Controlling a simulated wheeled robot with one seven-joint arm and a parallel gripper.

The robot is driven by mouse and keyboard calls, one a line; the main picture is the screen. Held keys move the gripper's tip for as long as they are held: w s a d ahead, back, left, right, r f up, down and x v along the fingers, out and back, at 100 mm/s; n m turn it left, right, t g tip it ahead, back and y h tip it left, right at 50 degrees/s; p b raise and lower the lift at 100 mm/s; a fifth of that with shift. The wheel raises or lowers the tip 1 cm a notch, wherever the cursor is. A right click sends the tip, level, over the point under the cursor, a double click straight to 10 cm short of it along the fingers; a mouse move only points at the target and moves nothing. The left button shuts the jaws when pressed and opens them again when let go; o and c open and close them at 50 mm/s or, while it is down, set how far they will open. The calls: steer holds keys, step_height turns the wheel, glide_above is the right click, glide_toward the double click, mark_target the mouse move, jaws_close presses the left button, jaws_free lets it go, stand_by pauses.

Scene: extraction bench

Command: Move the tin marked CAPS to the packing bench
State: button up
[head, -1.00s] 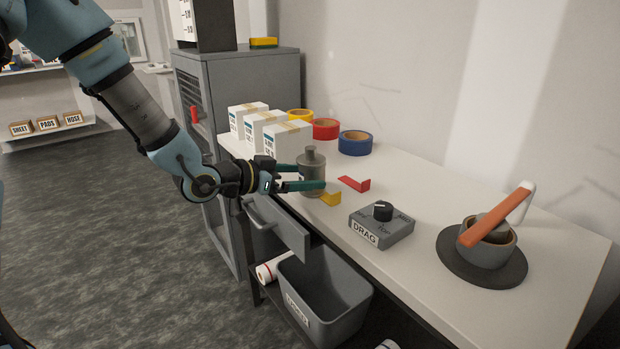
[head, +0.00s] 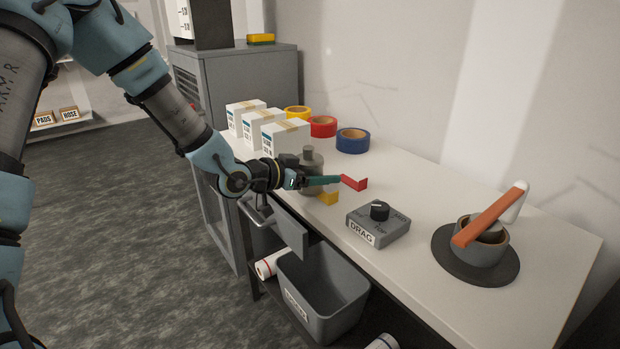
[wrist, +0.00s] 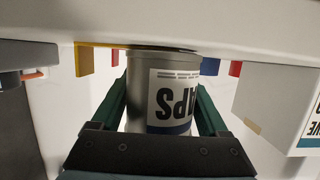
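The tin marked CAPS (head: 312,168) is a grey cylinder with a narrower top, upright at the bench's front edge. In the wrist view the tin (wrist: 138,95) appears upside down, its white and blue label facing the camera. My gripper (head: 322,180) reaches in from the left, low at the tin. One green finger passes in front of the tin in the head view; the other is hidden. In the wrist view the fingers (wrist: 162,100) lie on both sides of the tin. I cannot tell whether they press on it. The packing bench cannot be identified in these frames.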

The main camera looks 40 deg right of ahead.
jaws_close()
stand_by(0.4)
steer(key=shift+r, duration=0.1)
